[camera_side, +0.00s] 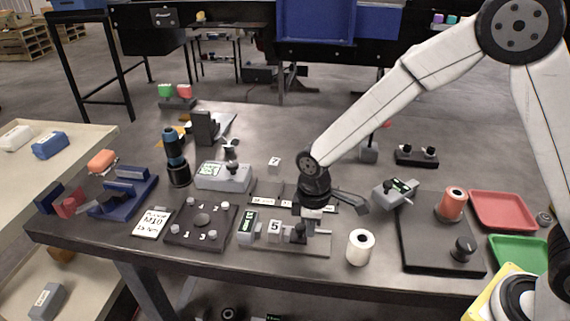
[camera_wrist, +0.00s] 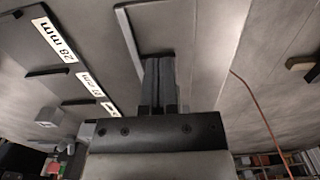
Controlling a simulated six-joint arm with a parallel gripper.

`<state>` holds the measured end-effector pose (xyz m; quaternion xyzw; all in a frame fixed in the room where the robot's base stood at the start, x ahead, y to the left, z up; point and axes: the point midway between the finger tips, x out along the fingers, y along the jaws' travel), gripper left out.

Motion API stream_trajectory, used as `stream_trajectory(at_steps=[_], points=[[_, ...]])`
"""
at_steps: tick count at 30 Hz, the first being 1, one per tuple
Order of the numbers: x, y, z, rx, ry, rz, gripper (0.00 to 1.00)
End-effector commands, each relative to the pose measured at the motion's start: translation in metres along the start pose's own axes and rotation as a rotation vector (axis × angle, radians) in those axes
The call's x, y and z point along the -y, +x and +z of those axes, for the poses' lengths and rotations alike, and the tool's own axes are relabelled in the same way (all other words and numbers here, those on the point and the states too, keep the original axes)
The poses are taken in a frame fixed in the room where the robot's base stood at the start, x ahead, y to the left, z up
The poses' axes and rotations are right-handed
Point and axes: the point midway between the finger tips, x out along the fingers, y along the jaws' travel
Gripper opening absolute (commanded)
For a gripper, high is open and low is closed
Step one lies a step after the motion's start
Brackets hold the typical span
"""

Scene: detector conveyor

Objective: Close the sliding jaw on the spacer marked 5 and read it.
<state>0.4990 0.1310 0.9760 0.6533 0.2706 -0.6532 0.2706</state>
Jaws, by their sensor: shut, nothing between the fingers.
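In the side view, the white spacer marked 5 (camera_side: 275,227) stands on the grey gauge base (camera_side: 320,246) near the table's front edge. It is just right of the fixed block with a green display (camera_side: 248,222); the display's digits are too small to read. The dark sliding jaw (camera_side: 298,235) is right of the spacer, with a small gap seeming to lie between them. My gripper (camera_side: 313,222) is over the gauge, close to the sliding jaw's right side; contact cannot be told. In the wrist view my gripper's fingers (camera_wrist: 160,82) are shut and empty.
Behind the gauge is a dark rack with labels, one reading 28 mm in the wrist view (camera_wrist: 60,47). Another white spacer (camera_side: 274,163) stands farther back. A white roll (camera_side: 360,247) stands right of the gauge; a dark plate with pegs (camera_side: 202,222) is left.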

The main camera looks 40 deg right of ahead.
Motion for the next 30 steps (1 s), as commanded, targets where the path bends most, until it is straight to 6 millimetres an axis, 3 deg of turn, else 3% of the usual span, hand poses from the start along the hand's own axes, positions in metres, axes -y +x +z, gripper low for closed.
stream_trajectory(at_steps=[30], points=[[0.0, 0.0, -0.019, -0.002, 0.0, 0.001, 0.0]])
